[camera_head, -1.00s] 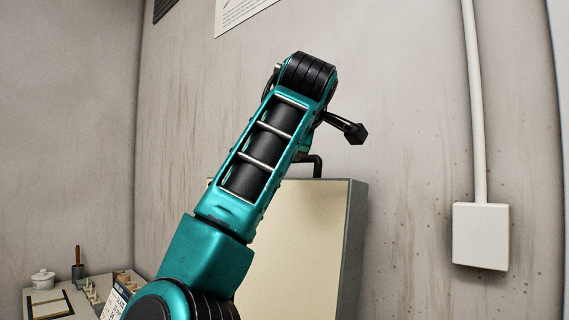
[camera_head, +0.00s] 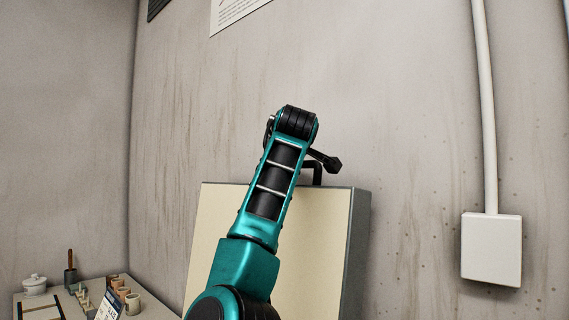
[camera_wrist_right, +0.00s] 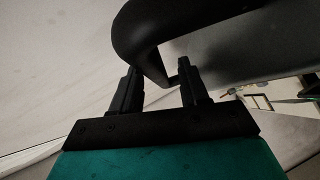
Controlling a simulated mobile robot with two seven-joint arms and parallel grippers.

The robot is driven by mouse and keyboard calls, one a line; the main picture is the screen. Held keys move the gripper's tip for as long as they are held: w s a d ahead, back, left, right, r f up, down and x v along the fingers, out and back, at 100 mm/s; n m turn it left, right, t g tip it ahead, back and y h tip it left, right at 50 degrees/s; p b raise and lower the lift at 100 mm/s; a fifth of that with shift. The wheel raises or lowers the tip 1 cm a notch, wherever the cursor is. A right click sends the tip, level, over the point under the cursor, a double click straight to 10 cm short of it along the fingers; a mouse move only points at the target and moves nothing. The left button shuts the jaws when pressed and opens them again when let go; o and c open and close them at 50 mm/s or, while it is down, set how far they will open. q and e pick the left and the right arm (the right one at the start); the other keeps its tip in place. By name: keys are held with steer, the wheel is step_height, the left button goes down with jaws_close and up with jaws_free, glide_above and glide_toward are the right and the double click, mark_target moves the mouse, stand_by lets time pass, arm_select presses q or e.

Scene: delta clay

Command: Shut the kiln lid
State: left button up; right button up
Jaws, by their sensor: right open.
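The kiln lid (camera_head: 222,225) stands raised and upright, its cream inner face towards me and its grey edge on the right. A black handle (camera_head: 317,168) rises from its top edge, partly hidden by my teal right arm. In the right wrist view the dark curved handle (camera_wrist_right: 138,38) runs down between the fingers of my right gripper (camera_wrist_right: 158,68). These fingers are apart, one on either side of the bar; I cannot tell whether either touches it. In the head view the right gripper is mostly hidden behind the arm. My left gripper is not in view. The kiln body is out of frame.
A table (camera_head: 70,309) at the lower left holds a white lidded jar (camera_head: 35,286), small cups (camera_head: 132,304) and a tray. A white wall box (camera_head: 491,249) with a conduit (camera_head: 486,110) is on the right.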

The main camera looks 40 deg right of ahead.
steer(key=shift+x, duration=0.8)
steer(key=shift+c, duration=0.2)
jaws_close()
